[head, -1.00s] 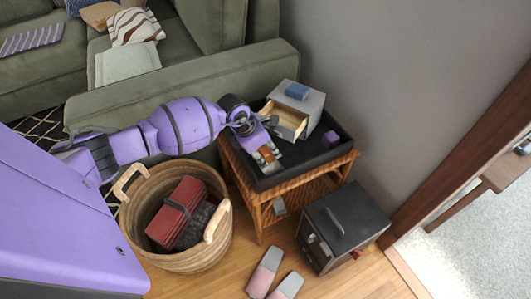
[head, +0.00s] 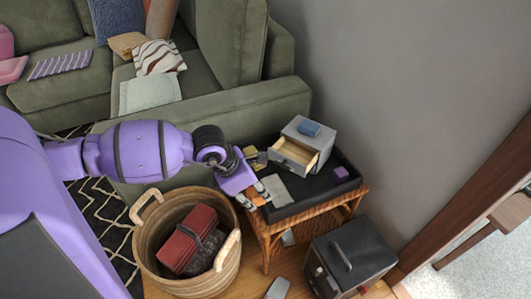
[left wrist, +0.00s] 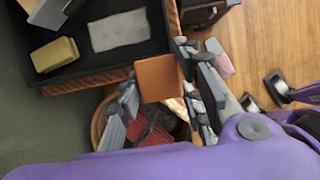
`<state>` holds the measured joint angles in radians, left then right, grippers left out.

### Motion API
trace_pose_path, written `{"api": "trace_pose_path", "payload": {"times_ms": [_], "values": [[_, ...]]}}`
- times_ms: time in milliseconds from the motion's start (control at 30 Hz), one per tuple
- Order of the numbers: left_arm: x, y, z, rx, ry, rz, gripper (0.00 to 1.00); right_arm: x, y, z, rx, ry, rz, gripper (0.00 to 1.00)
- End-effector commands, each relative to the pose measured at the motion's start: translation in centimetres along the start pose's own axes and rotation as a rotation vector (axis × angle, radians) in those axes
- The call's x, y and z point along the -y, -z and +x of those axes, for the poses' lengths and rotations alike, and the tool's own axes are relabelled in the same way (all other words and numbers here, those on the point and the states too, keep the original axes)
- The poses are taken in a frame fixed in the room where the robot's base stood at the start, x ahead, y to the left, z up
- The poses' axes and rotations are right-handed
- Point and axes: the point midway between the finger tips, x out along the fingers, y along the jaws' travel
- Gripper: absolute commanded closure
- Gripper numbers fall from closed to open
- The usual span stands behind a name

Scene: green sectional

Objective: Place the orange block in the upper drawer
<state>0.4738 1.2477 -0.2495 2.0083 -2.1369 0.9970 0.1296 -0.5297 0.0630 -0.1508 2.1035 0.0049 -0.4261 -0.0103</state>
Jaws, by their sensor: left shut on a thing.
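The orange block (left wrist: 160,78) is between the fingers of my left gripper (left wrist: 162,82) in the left wrist view. In the head view my left gripper (head: 257,196) is shut on it at the near left edge of the side table, and only a little orange shows. The small grey drawer cabinet (head: 322,144) stands at the back of the black tray. One drawer (head: 293,158) is pulled out and looks empty. It is up and right of my gripper, apart from it. Whether another drawer lies below it, I cannot tell.
The black tray (head: 318,192) on the wicker table holds a yellow block (left wrist: 55,54), a flat grey piece (left wrist: 119,31) and a purple block (head: 341,172). A blue block (head: 310,129) lies on the cabinet. A wicker basket (head: 150,246) and a dark box (head: 352,257) stand nearby.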

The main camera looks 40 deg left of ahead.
Motion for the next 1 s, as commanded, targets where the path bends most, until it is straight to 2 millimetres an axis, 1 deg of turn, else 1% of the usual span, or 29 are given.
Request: {"api": "trace_pose_path", "payload": {"times_ms": [100, 367, 533, 667, 733, 900, 1000], "values": [[0.2, 0.3, -0.3, -0.001, 0.000, 0.000, 0.91, 0.1, 0.4, 0.1, -0.007, 0.002, -0.001, 0.71], [0.3, 0.4, -0.4, 0.000, 0.003, 0.010, 0.91, 0.1, 0.2, 0.0, -0.003, 0.001, -0.001, 0.71], [0.2, 0.9, -0.4, -0.002, 0.038, 0.089, 0.91, 0.0, -0.1, -0.2, 0.002, 0.000, 0.000, 0.71], [0.5, 2.3, -0.4, -0.003, 0.088, 0.208, 0.91, 0.0, -0.3, -0.2, 0.005, -0.001, 0.001, 0.71], [0.8, 3.3, -0.3, -0.003, 0.121, 0.281, 0.91, 0.0, -0.3, -0.3, 0.007, -0.001, 0.001, 0.71], [2.1, 6.2, -0.1, -0.003, 0.201, 0.472, 0.91, -0.1, -0.4, -0.3, 0.008, -0.001, 0.001, 0.71], [3.1, 7.4, -0.2, 0.000, 0.252, 0.601, 0.91, -0.1, -0.4, -0.3, 0.008, -0.001, 0.001, 0.71]]}}
